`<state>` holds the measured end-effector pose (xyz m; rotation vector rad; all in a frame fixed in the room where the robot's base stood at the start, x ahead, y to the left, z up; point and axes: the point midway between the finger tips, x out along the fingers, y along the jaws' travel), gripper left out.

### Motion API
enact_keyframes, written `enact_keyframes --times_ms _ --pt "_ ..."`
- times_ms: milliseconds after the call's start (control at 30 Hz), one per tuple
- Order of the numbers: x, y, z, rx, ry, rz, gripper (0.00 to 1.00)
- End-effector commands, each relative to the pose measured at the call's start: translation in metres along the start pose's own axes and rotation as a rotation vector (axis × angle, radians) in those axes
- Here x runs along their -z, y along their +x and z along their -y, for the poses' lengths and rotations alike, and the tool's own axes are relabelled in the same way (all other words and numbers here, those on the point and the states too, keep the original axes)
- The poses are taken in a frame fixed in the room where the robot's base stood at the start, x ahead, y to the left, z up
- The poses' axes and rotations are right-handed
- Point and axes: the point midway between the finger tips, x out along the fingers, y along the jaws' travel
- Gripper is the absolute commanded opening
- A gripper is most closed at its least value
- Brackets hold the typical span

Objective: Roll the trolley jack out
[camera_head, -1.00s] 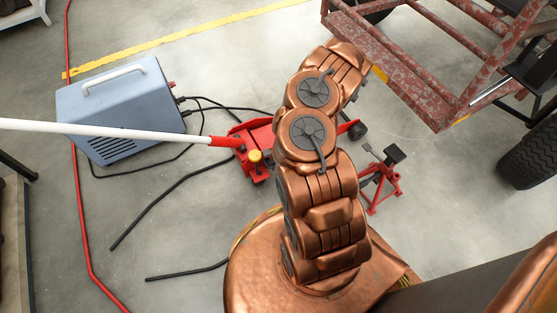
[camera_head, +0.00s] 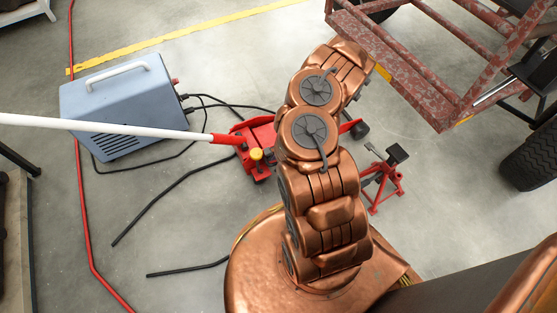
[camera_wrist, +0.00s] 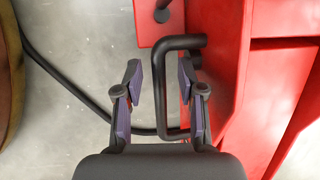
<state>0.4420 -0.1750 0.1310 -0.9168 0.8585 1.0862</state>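The red trolley jack (camera_head: 262,135) stands on the floor left of the kart chassis (camera_head: 425,85). My arm hides its middle; a wheel shows to the arm's right. Its long white handle (camera_head: 110,127) reaches out to the left. In the wrist view, a bent black bar (camera_wrist: 159,95) projects from the red jack body (camera_wrist: 275,75). My gripper (camera_wrist: 160,90) is open, with one finger on each side of the bar and visible gaps. The gripper is hidden behind my arm in the head view.
A blue-grey welder-like box (camera_head: 120,105) stands left, with black cables (camera_head: 170,190) on the floor. A red jack stand (camera_head: 384,180) is right of my arm. A tyre (camera_head: 530,160) is at the far right. A red hose (camera_head: 82,200) runs down the left.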

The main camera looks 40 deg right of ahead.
Motion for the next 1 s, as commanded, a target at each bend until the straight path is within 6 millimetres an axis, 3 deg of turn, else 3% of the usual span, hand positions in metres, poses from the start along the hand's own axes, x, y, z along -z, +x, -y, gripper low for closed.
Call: enact_keyframes --times_ms 367,1000 --pt "-0.001 -0.022 0.0 0.001 0.001 0.004 0.39" --pt "0.001 -0.1 0.001 0.003 0.0 -0.003 0.39"
